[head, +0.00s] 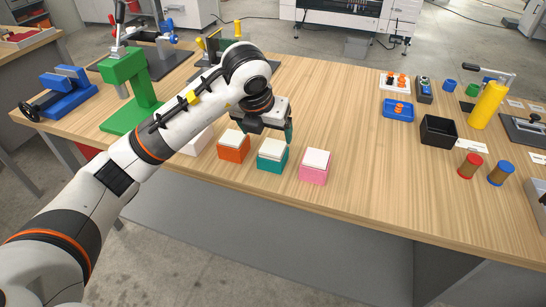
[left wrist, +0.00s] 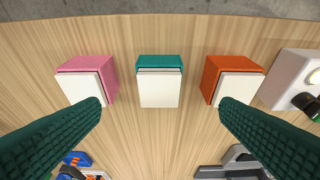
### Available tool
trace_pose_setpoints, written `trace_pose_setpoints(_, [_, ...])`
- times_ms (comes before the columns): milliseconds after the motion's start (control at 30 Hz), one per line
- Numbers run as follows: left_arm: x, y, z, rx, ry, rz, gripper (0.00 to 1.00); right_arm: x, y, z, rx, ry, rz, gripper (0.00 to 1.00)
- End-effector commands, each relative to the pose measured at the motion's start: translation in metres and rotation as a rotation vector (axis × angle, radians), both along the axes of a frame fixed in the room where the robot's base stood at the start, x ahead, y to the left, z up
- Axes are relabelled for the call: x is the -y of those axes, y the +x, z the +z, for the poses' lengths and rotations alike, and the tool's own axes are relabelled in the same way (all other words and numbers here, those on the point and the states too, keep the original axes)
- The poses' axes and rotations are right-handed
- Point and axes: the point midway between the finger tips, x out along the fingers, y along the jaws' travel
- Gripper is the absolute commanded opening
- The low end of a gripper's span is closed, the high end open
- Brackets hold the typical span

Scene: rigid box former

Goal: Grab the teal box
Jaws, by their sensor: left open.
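The teal box (head: 271,162), with a white lid, stands on the wooden table between an orange box (head: 234,154) and a pink box (head: 313,172), both also white-lidded. My left gripper (head: 277,133) is above and just behind the teal box, pointing down, open and empty. In the left wrist view the teal box (left wrist: 159,64) is centred ahead, between the two wide-apart dark green fingers (left wrist: 160,125). The pink box (left wrist: 99,68) is on the left there and the orange box (left wrist: 220,73) on the right. My right gripper is not in view.
A white box (head: 196,142) stands left of the orange box. A green press (head: 133,92) and a blue vise (head: 68,92) are further left. A black bin (head: 438,131), a blue tray (head: 398,110) and a yellow cylinder (head: 488,105) are on the right. The table between is clear.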

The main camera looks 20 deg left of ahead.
Motion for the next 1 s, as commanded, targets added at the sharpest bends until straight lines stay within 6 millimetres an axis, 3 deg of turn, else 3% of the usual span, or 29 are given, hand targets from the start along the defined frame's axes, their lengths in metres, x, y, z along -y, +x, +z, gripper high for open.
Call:
trace_pose_setpoints(300, [-0.001, 0.019, -0.048, -0.008, 0.008, 0.007, 0.85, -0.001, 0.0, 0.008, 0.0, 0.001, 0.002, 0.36])
trace_pose_setpoints(567, [0.001, 0.029, -0.066, -0.006, 0.007, 0.005, 0.85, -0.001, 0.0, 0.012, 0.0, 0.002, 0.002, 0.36])
trace_pose_setpoints(833, [0.003, 0.048, -0.099, -0.006, 0.007, 0.005, 0.85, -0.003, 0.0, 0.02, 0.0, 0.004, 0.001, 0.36])
trace_pose_setpoints(1000, [0.003, 0.05, -0.105, -0.004, 0.006, 0.004, 0.85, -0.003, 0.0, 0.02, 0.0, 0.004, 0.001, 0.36])
